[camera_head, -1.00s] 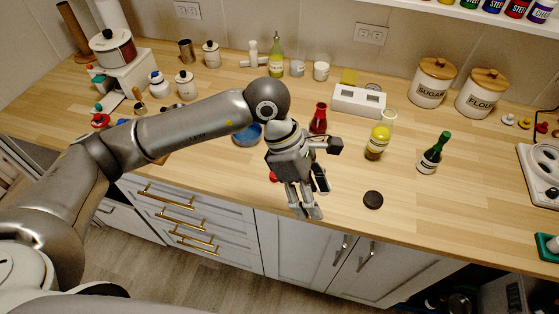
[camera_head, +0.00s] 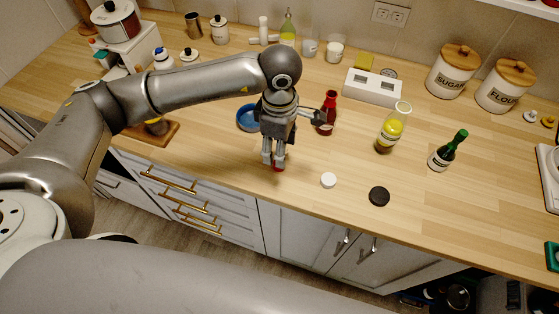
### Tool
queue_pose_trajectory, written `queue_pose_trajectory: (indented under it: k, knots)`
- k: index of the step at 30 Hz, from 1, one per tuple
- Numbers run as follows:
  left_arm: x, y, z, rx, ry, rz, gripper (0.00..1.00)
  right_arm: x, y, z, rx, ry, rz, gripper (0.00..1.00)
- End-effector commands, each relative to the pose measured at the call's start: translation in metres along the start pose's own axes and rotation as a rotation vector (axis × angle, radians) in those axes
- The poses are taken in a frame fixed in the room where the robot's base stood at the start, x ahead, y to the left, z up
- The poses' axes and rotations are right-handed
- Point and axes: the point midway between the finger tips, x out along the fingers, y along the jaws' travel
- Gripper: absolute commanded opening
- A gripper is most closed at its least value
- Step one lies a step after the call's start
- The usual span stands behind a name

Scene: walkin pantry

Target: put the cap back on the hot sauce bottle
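The hot sauce bottle appears to be the red bottle (camera_head: 329,108), upright on the counter right of my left wrist. My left gripper (camera_head: 273,163) points down near the counter's front edge, in front of and left of that bottle. A small red cap (camera_head: 278,169) shows at its fingertips, mostly hidden by them. The fingers are on or around it; I cannot tell whether they are shut on it. A white cap (camera_head: 328,180) and a black cap (camera_head: 379,196) lie flat to the right. My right gripper is out of view.
A blue bowl (camera_head: 247,118) is behind my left gripper. A white box (camera_head: 372,88) and canisters stand at the back. The counter right of the caps is clear.

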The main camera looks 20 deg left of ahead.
Motion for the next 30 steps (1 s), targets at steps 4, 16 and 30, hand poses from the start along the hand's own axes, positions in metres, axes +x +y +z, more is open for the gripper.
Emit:
queue_pose_trajectory:
  k: [4,16,30]
  knots:
    - [0.017,0.000,0.000,-0.002,0.000,-0.001,0.52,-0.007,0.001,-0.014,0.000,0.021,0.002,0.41]
    - [0.024,0.001,0.000,0.000,-0.001,0.001,0.52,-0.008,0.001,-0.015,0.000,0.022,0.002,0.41]
    - [0.073,0.007,-0.003,-0.001,-0.001,0.001,0.52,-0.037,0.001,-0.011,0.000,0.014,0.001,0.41]
